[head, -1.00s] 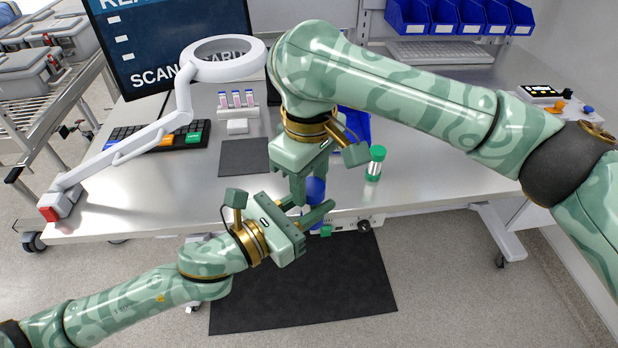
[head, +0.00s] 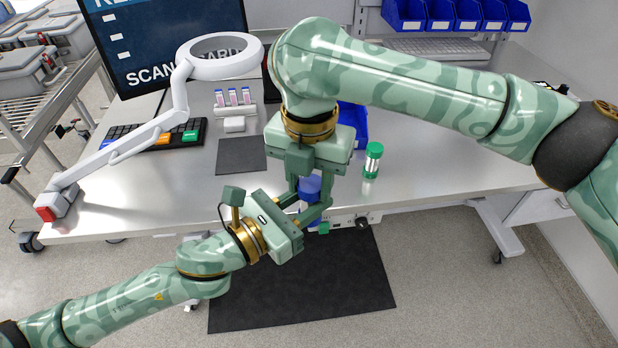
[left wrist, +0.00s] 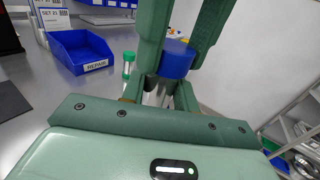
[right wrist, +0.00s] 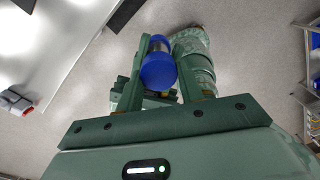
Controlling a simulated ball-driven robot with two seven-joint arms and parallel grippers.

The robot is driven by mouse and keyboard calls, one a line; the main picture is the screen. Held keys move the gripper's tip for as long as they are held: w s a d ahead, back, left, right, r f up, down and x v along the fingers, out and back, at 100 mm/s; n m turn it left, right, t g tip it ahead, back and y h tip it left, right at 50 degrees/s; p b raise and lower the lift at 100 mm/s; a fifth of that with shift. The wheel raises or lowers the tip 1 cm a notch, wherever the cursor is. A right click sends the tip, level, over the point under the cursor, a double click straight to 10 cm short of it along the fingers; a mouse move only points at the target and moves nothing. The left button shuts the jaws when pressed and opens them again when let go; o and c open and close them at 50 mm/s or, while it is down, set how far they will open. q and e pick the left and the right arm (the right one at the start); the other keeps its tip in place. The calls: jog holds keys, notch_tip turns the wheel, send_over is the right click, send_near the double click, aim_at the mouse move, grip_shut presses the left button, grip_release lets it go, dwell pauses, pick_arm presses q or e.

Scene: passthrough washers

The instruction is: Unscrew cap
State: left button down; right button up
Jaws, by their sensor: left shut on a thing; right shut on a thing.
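A container with a blue cap (head: 311,185) is held in the air in front of the table's front edge. The cap shows clearly in the left wrist view (left wrist: 177,60) and the right wrist view (right wrist: 158,71). Below it, the clear body (left wrist: 158,96) is partly hidden by fingers. My left gripper (head: 312,217) is shut on the body from the left. My right gripper (head: 310,196) comes down from above, its fingers on either side of the blue cap and shut on it. The thread is hidden, so I cannot tell how loose the cap is.
A green-capped tube (head: 372,160) stands on the metal table (head: 430,175) right of my right gripper. A blue bin (head: 353,122) stands behind it. A magnifier lamp (head: 170,120), keyboard and tube rack (head: 234,100) are at the left. A dark mat lies on the floor.

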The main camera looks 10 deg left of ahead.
jog(key=shift+r, duration=0.15)
dwell(0.4)
jog(key=shift+r, duration=0.95)
